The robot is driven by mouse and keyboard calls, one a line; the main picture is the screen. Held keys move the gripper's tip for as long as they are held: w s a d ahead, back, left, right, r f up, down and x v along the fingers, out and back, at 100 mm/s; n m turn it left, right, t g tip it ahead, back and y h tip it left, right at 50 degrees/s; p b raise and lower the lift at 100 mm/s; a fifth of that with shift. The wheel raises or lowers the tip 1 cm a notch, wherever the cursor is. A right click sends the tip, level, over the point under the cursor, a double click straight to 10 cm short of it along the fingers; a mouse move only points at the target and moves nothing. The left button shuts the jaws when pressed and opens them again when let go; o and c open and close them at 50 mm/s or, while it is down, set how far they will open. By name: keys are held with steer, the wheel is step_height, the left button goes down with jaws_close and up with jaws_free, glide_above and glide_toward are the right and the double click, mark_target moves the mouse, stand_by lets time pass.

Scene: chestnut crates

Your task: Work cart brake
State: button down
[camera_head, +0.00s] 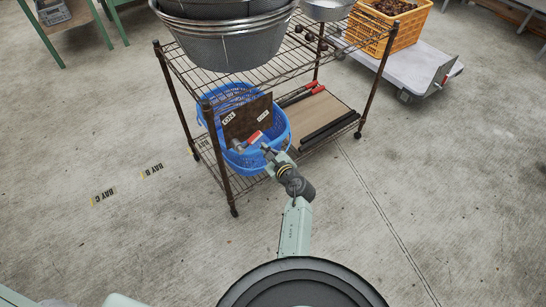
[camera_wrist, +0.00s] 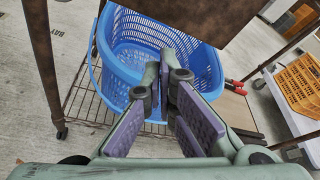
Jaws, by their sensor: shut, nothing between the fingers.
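A grey platform cart (camera_head: 424,66) at upper right also has a caster (camera_head: 404,96). My gripper (camera_head: 267,149) is at the front of the wire cart's lower shelf, by the blue basket. In the wrist view my gripper (camera_wrist: 165,72) is shut and empty.
Metal bowls (camera_head: 222,47) load the top shelf. An orange crate (camera_head: 377,42) sits on the platform cart. Floor at left and right is clear.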

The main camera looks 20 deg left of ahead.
mark_target(249, 142)
steer(key=r, duration=0.1)
steer(key=s+r+p, duration=0.1)
steer(key=a+r+p, duration=0.1)
steer(key=shift+s+r, duration=0.2)
steer(key=shift+r, duration=0.15)
steer(key=shift+d, duration=0.1)
steer(key=shift+r+b, duration=0.1)
steer(key=shift+b, duration=0.2)
